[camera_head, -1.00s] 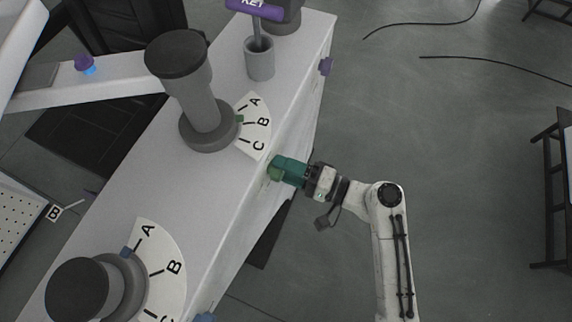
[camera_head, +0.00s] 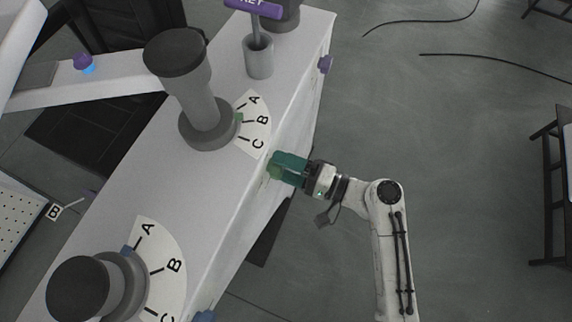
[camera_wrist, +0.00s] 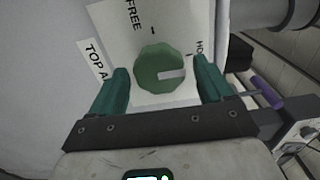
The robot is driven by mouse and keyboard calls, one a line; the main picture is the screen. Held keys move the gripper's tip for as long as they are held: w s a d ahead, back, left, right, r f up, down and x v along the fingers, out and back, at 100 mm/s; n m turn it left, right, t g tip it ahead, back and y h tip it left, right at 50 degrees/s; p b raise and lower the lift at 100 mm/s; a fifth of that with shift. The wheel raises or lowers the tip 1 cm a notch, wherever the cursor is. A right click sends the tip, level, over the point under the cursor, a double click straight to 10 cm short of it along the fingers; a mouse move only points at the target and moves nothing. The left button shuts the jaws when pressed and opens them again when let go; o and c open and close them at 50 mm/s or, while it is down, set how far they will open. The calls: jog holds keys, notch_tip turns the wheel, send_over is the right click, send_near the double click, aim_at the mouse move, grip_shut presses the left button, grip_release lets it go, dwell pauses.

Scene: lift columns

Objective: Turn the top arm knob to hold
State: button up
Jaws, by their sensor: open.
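The round green top arm knob (camera_wrist: 161,68) sits on a white label plate (camera_wrist: 128,20) in the wrist view. The plate shows "FREE" at the top, a cut-off "HO" at the right and a cut-off "TOP A" at the left. The knob's pale pointer points right, near and slightly below the short mark by "HO". My gripper (camera_wrist: 161,66) is open, with one teal finger on each side of the knob and gaps visible. In the head view, my gripper (camera_head: 273,167) is at the side of the pale cabinet (camera_head: 225,215); the knob is mostly hidden there.
Grey posts with A-B-C dials (camera_head: 258,122) stand on the cabinet top. In the wrist view, a purple handle (camera_wrist: 265,92) lies right of the right finger.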

jog(key=v, duration=1)
jog(key=shift+d+b, duration=0.4)
jog(key=shift+s, duration=0.1)
